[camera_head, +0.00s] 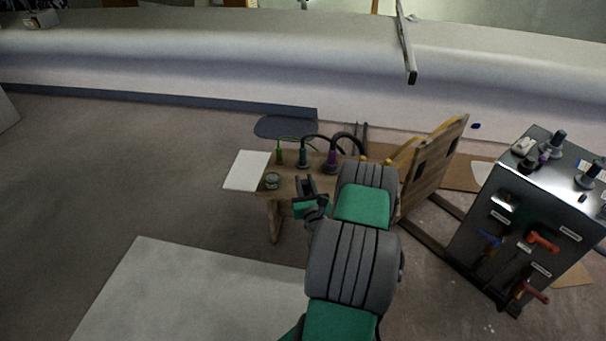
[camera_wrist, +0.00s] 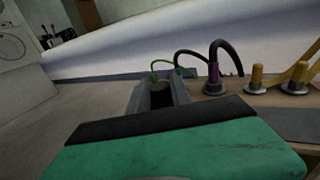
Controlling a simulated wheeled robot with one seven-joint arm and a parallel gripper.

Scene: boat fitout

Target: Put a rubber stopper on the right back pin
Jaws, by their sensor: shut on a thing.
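My gripper (camera_wrist: 160,95) is shut on a dark, round-topped piece, probably the rubber stopper (camera_wrist: 161,93), which shows between the two grey fingers in the wrist view. Its lower part is hidden by my green and black gripper body. In the head view my gripper (camera_head: 308,190) is over the front part of a small wooden bench (camera_head: 275,205). In the wrist view two yellowish pins with grey bases stand to the right, a left one (camera_wrist: 257,78) and a right one (camera_wrist: 296,80). I cannot tell which is the right back pin.
Green plugs (camera_head: 280,157) (camera_head: 303,157) and a purple plug (camera_head: 331,161) with looping cables stand along the bench's back. A small tin (camera_head: 272,181) sits at its left.

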